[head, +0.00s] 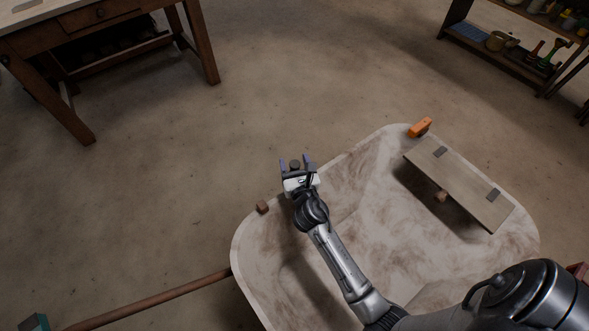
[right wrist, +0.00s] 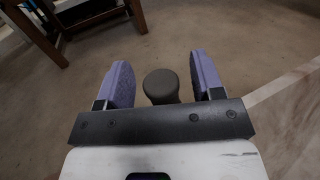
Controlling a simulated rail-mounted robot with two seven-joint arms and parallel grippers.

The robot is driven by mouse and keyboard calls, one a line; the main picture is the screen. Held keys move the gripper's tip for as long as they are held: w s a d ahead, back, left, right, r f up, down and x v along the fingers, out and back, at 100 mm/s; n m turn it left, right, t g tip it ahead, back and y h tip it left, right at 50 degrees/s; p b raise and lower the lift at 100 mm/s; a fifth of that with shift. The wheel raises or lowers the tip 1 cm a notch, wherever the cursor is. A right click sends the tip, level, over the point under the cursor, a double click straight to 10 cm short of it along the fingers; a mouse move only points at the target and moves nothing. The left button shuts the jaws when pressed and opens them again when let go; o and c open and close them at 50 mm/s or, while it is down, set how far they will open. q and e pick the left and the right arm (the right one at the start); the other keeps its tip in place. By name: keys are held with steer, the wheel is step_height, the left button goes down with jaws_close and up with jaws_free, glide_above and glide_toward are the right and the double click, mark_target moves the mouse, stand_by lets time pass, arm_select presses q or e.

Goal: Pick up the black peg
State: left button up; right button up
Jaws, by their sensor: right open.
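The black peg (head: 295,164) is a short dark cylinder near the far-left rim of the pale tray. It also shows in the right wrist view (right wrist: 160,85), end-on between the two purple fingers. My right gripper (head: 296,162) is open around the peg. In the right wrist view a gap shows on each side between peg and fingers, wider on the right. The peg's lower part is hidden behind the gripper's dark crossbar, and I cannot tell what it rests on. My left gripper is not in view.
The pale, stained tray (head: 372,168) holds a plank (head: 462,184) with two dark patches, over a small wooden piece (head: 440,196). An orange block (head: 420,127) and a brown block (head: 262,207) sit on the rim. A wooden table (head: 110,22) and shelf (head: 520,62) stand beyond.

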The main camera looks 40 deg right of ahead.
steer(key=shift+x, duration=0.85)
steer(key=shift+c, duration=0.3)
steer(key=c, duration=0.9)
